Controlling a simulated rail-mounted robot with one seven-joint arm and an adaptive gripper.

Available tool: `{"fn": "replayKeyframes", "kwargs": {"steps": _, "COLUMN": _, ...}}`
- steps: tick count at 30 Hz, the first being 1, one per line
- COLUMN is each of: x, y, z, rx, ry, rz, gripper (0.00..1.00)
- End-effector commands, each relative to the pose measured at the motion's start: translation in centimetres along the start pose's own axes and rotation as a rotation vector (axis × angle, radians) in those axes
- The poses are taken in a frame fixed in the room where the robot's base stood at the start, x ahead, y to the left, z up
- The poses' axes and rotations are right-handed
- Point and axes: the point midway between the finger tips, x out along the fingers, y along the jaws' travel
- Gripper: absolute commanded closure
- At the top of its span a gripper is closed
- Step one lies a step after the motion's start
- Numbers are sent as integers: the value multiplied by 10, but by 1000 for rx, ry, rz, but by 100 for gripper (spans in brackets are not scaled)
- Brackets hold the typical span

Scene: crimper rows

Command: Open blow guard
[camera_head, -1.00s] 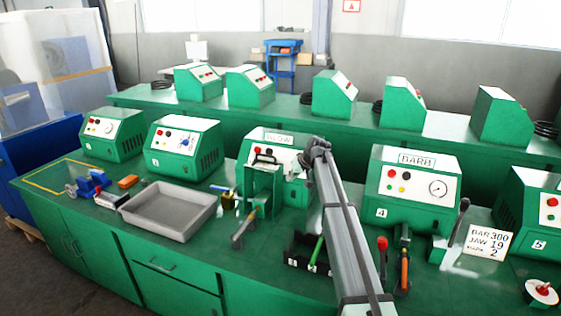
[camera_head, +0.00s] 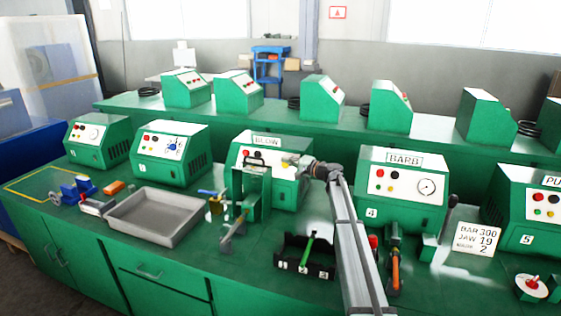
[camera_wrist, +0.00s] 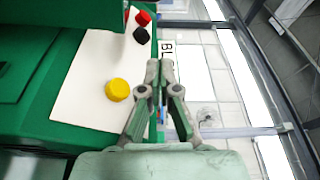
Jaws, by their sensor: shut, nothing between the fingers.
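The BLOW machine (camera_head: 252,147) is a green box with a white button panel, in the middle of the near bench in the head view. The blow guard (camera_head: 264,197) is a green upright frame in front of it, with a black handle at its top. My gripper (camera_head: 288,160) is shut and empty, right of the guard's top and near the panel. In the wrist view the fingertips (camera_wrist: 160,66) meet beside the white panel (camera_wrist: 85,80), with a yellow button (camera_wrist: 117,90) to their left. I cannot tell whether the fingers touch anything.
A grey tray (camera_head: 158,214) lies left of the guard. A black holder (camera_head: 304,257) with a green-handled tool stands in front. The BARB machine (camera_head: 402,188) stands to the right. A lever with a grey grip (camera_head: 232,236) lies before the guard.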

Motion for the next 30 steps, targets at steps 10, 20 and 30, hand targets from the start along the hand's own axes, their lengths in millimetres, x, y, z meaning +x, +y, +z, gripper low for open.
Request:
{"fn": "replayKeyframes", "kwargs": {"steps": 10, "x": 66, "y": -3, "z": -1, "rx": -1, "ry": -3, "rz": 3, "gripper": 100}}
{"fn": "replayKeyframes", "kwargs": {"steps": 20, "x": 78, "y": -2, "z": 28, "rx": -2, "ry": -1, "rz": 3, "gripper": 100}}
{"fn": "replayKeyframes", "kwargs": {"steps": 30, "x": 74, "y": 0, "z": 39, "rx": -4, "ry": -1, "rz": 3, "gripper": 100}}
